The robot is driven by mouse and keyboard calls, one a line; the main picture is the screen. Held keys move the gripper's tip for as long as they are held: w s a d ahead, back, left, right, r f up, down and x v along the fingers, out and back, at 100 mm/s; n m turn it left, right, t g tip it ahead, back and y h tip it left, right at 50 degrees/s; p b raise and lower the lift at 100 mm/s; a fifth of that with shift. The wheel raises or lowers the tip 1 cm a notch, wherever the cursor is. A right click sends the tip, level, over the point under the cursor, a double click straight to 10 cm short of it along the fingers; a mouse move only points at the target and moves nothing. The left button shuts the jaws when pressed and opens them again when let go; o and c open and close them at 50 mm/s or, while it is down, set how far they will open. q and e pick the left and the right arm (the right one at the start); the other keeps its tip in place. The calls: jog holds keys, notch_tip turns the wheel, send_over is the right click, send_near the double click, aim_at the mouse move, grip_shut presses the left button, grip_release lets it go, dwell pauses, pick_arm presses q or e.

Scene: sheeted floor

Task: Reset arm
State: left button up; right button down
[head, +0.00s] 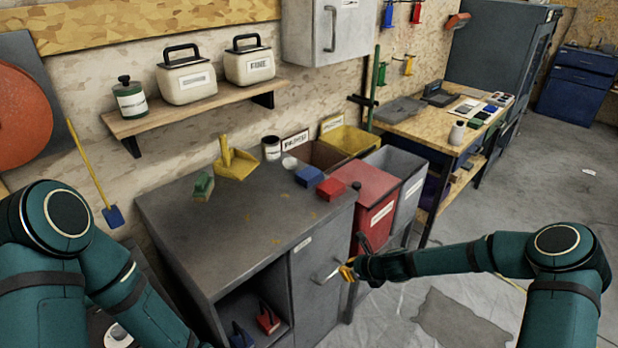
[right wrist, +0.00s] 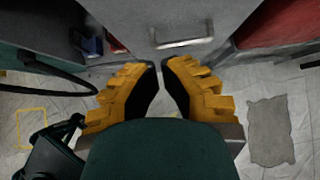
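My right arm (head: 440,260) reaches in from the right, low over the floor. Its gripper (head: 347,270) has yellow fingers and sits close to the grey cabinet door (head: 312,285). In the right wrist view the fingers of this gripper (right wrist: 160,68) stand apart, with floor showing between them and nothing held. The door's metal handle (head: 326,273) lies just beyond the fingertips and also shows in the right wrist view (right wrist: 182,38); a gap seems to separate them. My left arm (head: 110,270) runs down the left side, and its gripper is out of the picture.
The grey workbench (head: 240,225) holds a yellow dustpan (head: 236,165), a green brush (head: 203,186) and a blue box (head: 308,177). Red (head: 376,205) and grey bins stand right of it. An open shelf below holds red and blue items. Floor at right is mostly clear.

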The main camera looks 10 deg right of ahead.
jog(key=s+a+f+n+g, duration=0.3)
jog(key=s+a+n, duration=0.5)
jog(key=s+n, duration=0.6)
jog(key=s+n+g+h, duration=0.1)
jog(key=s+n+g, duration=0.1)
jog(key=s+n, duration=1)
jog(key=shift+s+a+r+n+h, duration=0.15)
jog(key=shift+s+n+h, duration=0.15)
jog(key=shift+s, duration=0.25)
